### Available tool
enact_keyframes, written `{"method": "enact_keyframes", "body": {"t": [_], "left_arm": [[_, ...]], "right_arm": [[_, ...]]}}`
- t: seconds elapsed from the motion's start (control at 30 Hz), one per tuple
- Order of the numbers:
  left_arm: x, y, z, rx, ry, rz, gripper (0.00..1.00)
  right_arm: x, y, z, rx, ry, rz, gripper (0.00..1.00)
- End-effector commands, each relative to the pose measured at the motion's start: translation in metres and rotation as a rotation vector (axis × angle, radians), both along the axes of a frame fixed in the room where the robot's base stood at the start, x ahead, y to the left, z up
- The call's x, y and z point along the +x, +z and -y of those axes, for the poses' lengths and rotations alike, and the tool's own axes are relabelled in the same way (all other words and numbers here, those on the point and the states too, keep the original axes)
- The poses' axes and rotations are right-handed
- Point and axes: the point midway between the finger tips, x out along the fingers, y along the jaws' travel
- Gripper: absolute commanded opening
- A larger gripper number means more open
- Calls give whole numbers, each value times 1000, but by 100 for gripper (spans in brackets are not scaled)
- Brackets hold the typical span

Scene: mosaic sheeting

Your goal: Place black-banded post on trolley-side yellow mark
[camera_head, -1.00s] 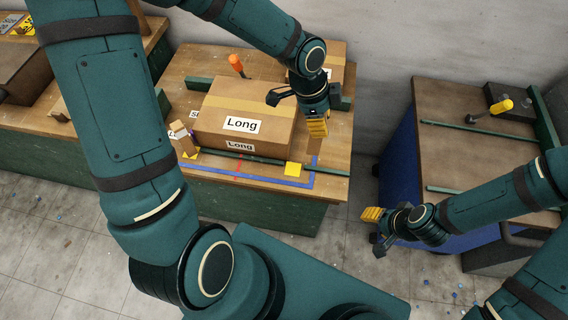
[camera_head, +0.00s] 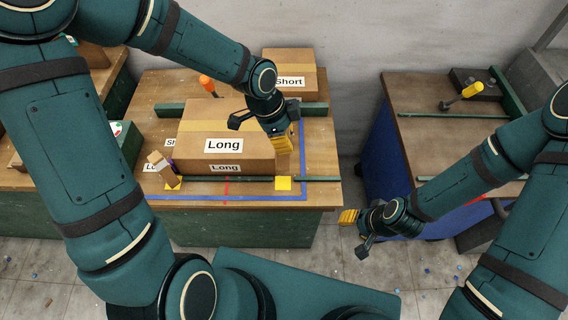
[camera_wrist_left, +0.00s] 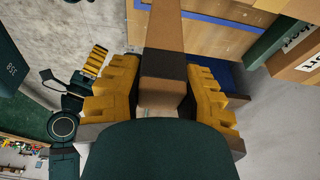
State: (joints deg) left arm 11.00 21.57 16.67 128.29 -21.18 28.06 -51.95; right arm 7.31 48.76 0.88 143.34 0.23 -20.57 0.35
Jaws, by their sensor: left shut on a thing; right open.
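My left gripper (camera_head: 283,143) is shut on a light-brown wooden post (camera_head: 284,163), which hangs below its yellow fingers. In the left wrist view the post's black band (camera_wrist_left: 164,65) shows between the fingers. The trolley-side yellow mark (camera_head: 283,184) lies on the workbench, just below the post in the head view; whether the post touches the bench I cannot tell. My right gripper (camera_head: 350,217) is open and empty, between bench and trolley.
A large "Long" box (camera_head: 210,125) stands close to the held post. A green strip (camera_head: 250,179), blue lines (camera_head: 240,197) and a red line cross the bench. A "Short" box (camera_head: 289,70) stands behind. The blue-sided trolley (camera_head: 440,95) carries a yellow-handled tool (camera_head: 465,94).

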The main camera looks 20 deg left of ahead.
Motion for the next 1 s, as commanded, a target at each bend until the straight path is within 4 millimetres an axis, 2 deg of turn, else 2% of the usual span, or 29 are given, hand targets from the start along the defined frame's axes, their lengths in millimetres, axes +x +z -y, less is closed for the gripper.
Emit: {"method": "enact_keyframes", "body": {"t": [0.03,0.2,0.47,0.7,1.0], "left_arm": [[-1,-16,1,0,-2,-5,0],[-1,-45,1,-1,-2,-3,0],[-1,-61,1,0,-2,-2,0],[-1,-96,1,0,-2,-3,0],[0,-99,0,0,-1,0,0]], "right_arm": [[-1,-6,0,0,2,-2,47],[-4,-13,-1,2,6,-8,47],[-5,-16,-1,3,10,-12,47],[-8,-27,-1,4,14,-17,47],[-8,-27,-2,4,15,-19,47]]}}
